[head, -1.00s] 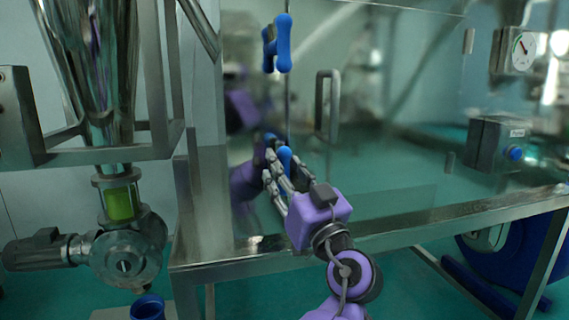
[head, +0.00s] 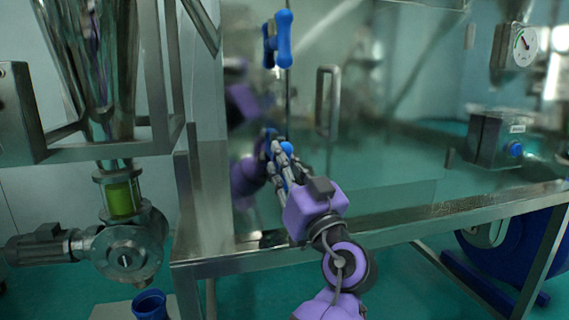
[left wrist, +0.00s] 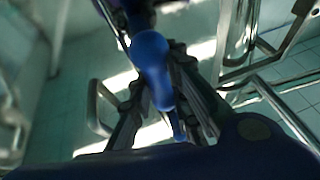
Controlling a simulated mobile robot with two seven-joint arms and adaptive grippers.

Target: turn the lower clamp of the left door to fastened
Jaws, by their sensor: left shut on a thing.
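The lower clamp (head: 288,147) is a blue knob low on the seam of the clear door panel, mostly hidden behind my fingers. My left gripper (head: 277,158) is shut on it. In the left wrist view the blue rounded handle of the clamp (left wrist: 152,65) lies between the two fingers of my gripper (left wrist: 157,75). The left door (head: 250,110) is a clear panel that reflects my purple arm. Whether the clamp stands fastened cannot be told. My right gripper is not in view.
The upper blue clamp (head: 284,38) stands roughly upright on the same seam. A metal door handle (head: 334,100) is right of it. A steel ledge (head: 390,228) runs below the doors. A hopper and motor (head: 125,250) stand at left, a gauge box (head: 521,46) at right.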

